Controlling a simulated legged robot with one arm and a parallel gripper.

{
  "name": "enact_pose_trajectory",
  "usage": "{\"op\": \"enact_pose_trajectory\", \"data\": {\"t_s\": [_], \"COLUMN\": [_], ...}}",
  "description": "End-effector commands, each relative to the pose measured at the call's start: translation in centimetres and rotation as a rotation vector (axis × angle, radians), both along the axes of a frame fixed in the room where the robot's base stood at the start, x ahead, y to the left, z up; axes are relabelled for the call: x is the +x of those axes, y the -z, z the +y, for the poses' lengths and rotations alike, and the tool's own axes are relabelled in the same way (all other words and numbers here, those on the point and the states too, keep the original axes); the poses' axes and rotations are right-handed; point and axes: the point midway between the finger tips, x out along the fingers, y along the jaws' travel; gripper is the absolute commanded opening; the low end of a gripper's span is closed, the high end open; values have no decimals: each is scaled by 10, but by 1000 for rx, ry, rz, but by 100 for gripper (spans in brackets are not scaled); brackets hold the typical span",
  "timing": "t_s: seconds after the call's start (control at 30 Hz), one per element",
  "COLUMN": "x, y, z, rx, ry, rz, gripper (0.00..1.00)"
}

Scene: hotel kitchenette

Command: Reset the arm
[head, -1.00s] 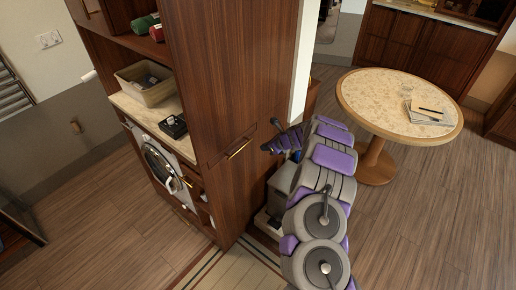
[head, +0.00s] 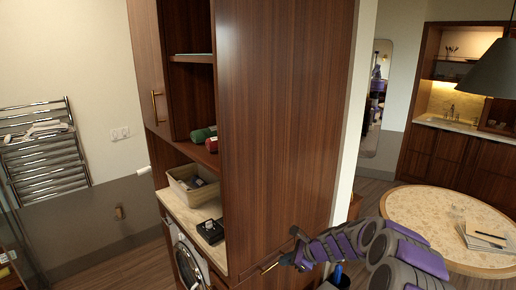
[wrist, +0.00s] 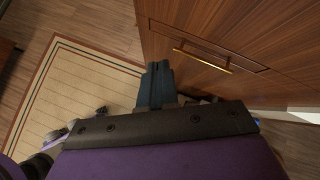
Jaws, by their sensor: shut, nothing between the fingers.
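My arm, grey with purple pads, reaches in from the lower right of the head view. Its end, my gripper (head: 294,232), is beside the tall wooden cabinet (head: 285,120), near a brass handle (head: 270,267). In the wrist view my gripper (wrist: 157,70) shows as dark blue-grey fingers, closed together with nothing between them. The cabinet's drawer front with a brass handle (wrist: 202,60) is to the right of the fingers there. I cannot tell from these views how large the gap to the cabinet is.
A round table (head: 425,215) with papers (head: 483,236) stands at the right. A washing machine (head: 190,262) and a basket (head: 188,185) are in the cabinet's open side. A striped rug (wrist: 80,95) lies on the floor.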

Motion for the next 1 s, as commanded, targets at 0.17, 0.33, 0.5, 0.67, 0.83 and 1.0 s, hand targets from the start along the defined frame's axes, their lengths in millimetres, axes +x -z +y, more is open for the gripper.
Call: {"op": "enact_pose_trajectory", "data": {"t_s": [0.17, 0.33, 0.5, 0.67, 0.83, 1.0], "x": [-58, -119, -186, -248, -313, -377], "y": [-44, -71, -89, -97, -98, -93], "z": [42, 63, 71, 66, 51, 25], "rx": [-88, -185, -287, -388, -493, -587], "ry": [-282, -539, -787, -1011, -1235, -1444], "rz": [-99, -183, -252, -299, -324, -320], "gripper": [0, 0, 0, 0, 0, 0]}}
